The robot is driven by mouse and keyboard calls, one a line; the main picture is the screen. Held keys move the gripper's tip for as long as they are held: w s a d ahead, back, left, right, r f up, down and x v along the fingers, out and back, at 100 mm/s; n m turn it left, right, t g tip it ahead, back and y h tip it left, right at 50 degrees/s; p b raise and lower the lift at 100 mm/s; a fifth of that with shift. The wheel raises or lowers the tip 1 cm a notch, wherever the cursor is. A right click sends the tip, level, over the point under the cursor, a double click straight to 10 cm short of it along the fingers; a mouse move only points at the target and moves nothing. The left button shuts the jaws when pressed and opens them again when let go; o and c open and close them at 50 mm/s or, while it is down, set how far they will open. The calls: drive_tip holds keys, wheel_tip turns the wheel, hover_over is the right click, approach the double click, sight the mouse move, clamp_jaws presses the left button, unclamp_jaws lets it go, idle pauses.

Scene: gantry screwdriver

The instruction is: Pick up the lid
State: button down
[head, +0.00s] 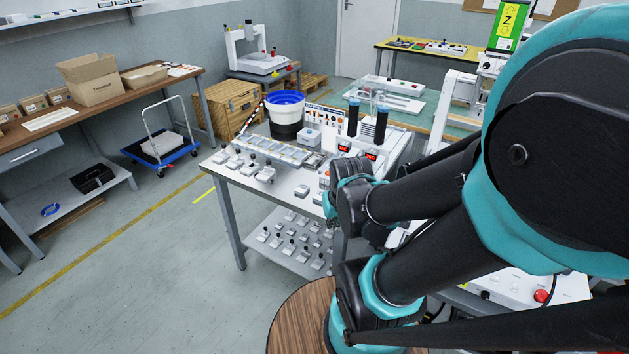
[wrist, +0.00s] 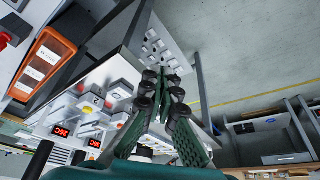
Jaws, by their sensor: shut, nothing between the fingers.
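No part is clearly recognisable as a lid. The white and black bin (head: 285,128) behind the workbench has a blue round top (head: 285,97), but I cannot tell whether this is a loose lid. In the head view my arm hides the gripper's fingers and part of the bench.
The workbench (head: 252,184) carries a row of trays (head: 270,150) and a machine with red displays (head: 371,156). Its lower shelf (head: 270,243) holds several small parts. A blue trolley (head: 160,150) stands to the left. The floor in front is clear.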

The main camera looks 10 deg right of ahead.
drive_tip(key=c, duration=2.3)
unclamp_jaws()
drive_tip(key=shift+o, duration=2.5)
drive_tip(key=shift+w+r+n, duration=0.2)
drive_tip(key=shift+w+n, duration=0.15)
drive_tip(key=shift+n, duration=0.15)
drive_tip(key=o, duration=0.8)
drive_tip(key=w+a+r+n, duration=0.1)
drive_tip(key=w+n, duration=0.2)
drive_tip(key=n, duration=0.1)
drive_tip(key=w+a+r+n, duration=0.1)
drive_tip(key=w+r+n, duration=0.1)
drive_tip(key=w+n, duration=0.1)
drive_tip(key=w+r+n+h, duration=0.1)
drive_tip(key=w+r+n, duration=0.1)
drive_tip(key=n, duration=0.3)
drive_tip(key=shift+w+a+g, duration=0.3)
drive_tip(key=shift+w+a, duration=0.1)
drive_tip(key=shift+w, duration=0.2)
drive_tip(key=shift+o, duration=0.2)
wheel_tip(320, 180, up, 5)
drive_tip(key=n+h, duration=0.2)
drive_tip(key=n, duration=1.3)
hover_over(301, 189)
drive_tip(key=s+a, duration=0.5)
drive_tip(key=s, duration=0.1)
drive_tip(key=x, duration=1.7)
drive_tip(key=shift+f, duration=0.2)
